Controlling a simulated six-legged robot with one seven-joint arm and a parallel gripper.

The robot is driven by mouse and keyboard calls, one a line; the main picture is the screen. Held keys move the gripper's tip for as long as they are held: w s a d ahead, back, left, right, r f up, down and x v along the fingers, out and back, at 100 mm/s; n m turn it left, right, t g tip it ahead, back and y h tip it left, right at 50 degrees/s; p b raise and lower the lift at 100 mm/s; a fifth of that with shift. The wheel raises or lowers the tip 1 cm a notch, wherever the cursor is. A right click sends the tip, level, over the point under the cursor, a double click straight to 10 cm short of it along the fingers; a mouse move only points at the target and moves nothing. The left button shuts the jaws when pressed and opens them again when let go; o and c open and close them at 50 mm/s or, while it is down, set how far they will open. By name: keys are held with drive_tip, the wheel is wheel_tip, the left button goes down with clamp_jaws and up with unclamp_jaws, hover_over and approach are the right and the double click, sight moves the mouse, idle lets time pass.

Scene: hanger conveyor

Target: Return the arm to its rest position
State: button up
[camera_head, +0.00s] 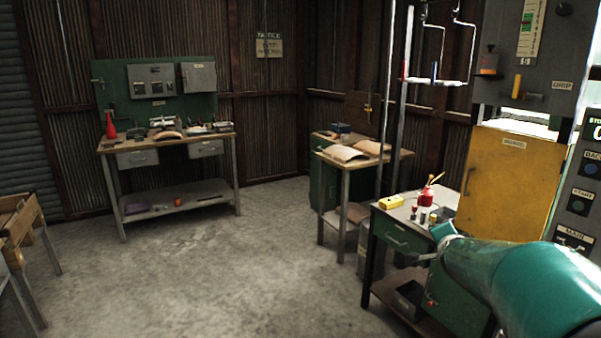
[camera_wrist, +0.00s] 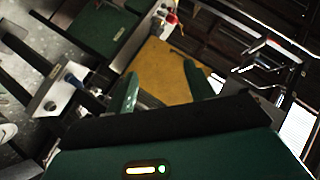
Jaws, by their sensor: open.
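My arm, teal green, reaches in from the lower right of the head view, in front of the green bench. In the wrist view my gripper (camera_wrist: 162,92) shows two green fingers set well apart, with nothing between them. Beyond the fingers lies a yellow panel (camera_wrist: 165,72). The same yellow panel (camera_head: 508,180) stands at the right in the head view. The gripper's fingertips cannot be made out in the head view.
A workbench (camera_head: 170,144) stands at the back left. A control panel (camera_head: 583,185) is at the right edge. The concrete floor at centre is clear.

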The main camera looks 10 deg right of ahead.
drive_tip(key=s+a+n+g+y, duration=0.5)
drive_tip(key=s+a+n, duration=0.7)
drive_tip(key=s+a, duration=0.8)
drive_tip(key=s+a+f+n+g+y, duration=0.1)
drive_tip(key=s+a+f+n, duration=0.2)
drive_tip(key=s, duration=0.5)
drive_tip(key=shift+s+a+f+n, duration=0.25)
drive_tip(key=shift+a+n, duration=0.35)
drive_tip(key=shift+a, duration=0.55)
drive_tip(key=shift+w, duration=0.1)
drive_tip(key=c, duration=0.4)
drive_tip(key=shift+d, duration=0.2)
